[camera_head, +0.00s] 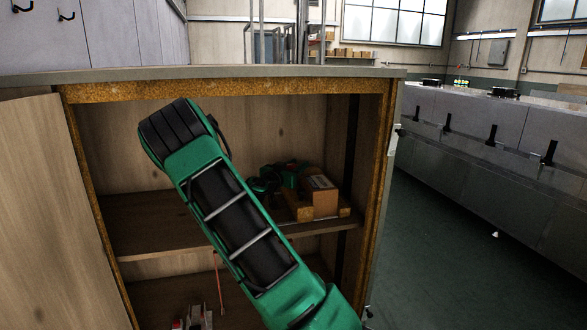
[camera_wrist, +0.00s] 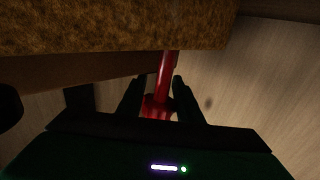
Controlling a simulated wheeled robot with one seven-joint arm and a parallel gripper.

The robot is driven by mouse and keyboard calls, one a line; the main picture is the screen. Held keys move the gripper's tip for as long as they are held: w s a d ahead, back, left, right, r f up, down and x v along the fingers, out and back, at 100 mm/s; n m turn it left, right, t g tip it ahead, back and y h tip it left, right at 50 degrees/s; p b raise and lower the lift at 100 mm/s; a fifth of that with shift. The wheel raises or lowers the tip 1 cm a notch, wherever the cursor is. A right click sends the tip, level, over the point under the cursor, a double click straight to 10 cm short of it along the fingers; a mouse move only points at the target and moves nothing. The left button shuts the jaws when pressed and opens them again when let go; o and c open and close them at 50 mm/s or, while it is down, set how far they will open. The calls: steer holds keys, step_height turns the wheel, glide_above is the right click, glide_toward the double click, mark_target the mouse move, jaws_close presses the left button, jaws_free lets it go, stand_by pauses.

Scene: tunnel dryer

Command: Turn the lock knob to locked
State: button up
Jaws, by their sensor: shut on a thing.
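In the wrist view, a red part (camera_wrist: 164,72), which looks like the lock knob's stem and body, stands between the two dark fingers of my gripper (camera_wrist: 156,92). My gripper is shut on it. The red part meets a rough brown block (camera_wrist: 110,30) at the top of that view.
The open wooden cabinet (camera_head: 233,88) surrounds my arm, with its door (camera_head: 35,210) swung out left. A brown box (camera_head: 320,197) sits on the shelf (camera_head: 150,222). A red cord (camera_head: 219,285) hangs below. Clear floor (camera_head: 430,250) lies right, before grey machines (camera_head: 480,160).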

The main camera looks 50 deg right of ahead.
steer(key=shift+w, duration=0.15)
steer(key=o, duration=1)
steer(key=shift+o, duration=0.2)
glide_above(295, 193)
steer(key=w+a, duration=0.2)
steer(key=w, duration=0.3)
steer(key=shift+s+a+f, duration=0.1)
steer(key=shift+s+a, duration=0.25)
steer(key=shift+a, duration=0.1)
